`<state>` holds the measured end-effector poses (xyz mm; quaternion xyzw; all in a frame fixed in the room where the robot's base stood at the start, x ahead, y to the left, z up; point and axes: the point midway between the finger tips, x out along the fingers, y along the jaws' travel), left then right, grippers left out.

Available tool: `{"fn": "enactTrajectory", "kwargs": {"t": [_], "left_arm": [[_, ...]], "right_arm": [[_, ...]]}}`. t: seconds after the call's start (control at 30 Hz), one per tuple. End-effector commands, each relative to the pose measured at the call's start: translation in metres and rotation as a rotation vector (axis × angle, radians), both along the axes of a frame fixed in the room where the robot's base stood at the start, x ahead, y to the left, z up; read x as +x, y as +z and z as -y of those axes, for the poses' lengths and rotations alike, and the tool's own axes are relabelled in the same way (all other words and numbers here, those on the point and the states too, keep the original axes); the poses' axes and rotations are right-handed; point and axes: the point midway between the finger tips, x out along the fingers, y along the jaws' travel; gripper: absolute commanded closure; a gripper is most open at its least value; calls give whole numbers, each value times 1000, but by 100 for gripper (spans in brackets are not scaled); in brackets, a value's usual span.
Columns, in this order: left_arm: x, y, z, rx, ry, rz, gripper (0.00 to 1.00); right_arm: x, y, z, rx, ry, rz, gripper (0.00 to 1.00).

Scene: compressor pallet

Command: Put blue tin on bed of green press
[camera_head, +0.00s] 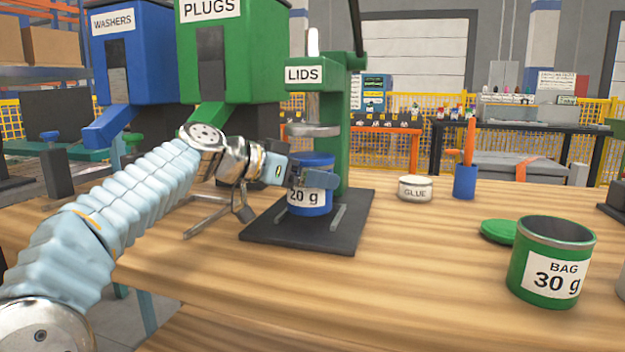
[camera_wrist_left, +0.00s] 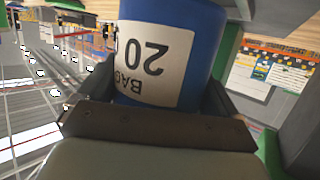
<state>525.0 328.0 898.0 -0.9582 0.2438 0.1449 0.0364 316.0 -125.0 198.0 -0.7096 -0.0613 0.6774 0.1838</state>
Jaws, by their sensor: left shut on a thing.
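The blue tin (camera_head: 311,203), with a white "20 g" label, is upright over the dark bed (camera_head: 348,227) of the green press (camera_head: 337,150) marked LIDS. It is between the bed's two rails, below the press head (camera_head: 312,131). Whether its base touches the bed is hard to tell. My left gripper (camera_head: 312,178) is shut on the tin from the left. In the left wrist view the tin (camera_wrist_left: 190,40) fills the space between the fingers, its label upside down. My right gripper is not in view.
A green tin (camera_head: 542,270) labelled "BAG 30 g" stands at the right front, with a green lid (camera_head: 498,231) beside it. A glue tin (camera_head: 415,188) and a blue cup (camera_head: 465,182) stand right of the press. WASHERS (camera_head: 140,70) and PLUGS (camera_head: 250,75) dispensers stand behind my left arm.

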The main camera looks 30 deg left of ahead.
Motion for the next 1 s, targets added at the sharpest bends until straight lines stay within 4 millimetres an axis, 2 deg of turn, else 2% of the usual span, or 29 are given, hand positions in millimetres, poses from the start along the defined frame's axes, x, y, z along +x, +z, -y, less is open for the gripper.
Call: {"fn": "enactTrajectory", "kwargs": {"t": [0.07,0.1,0.23,0.63,0.67,0.7,1.0], "left_arm": [[7,1,4,1,-1,0,39],[6,-7,3,0,0,0,39],[5,-15,3,0,1,1,39],[5,-19,3,0,0,1,39],[5,-18,3,1,0,0,4],[5,-18,3,1,0,0,0],[5,-12,3,1,0,0,0]], "right_arm": [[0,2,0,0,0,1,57],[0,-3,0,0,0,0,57],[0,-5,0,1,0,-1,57],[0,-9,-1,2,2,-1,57],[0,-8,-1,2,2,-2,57],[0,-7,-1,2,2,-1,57],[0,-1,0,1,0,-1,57]]}}
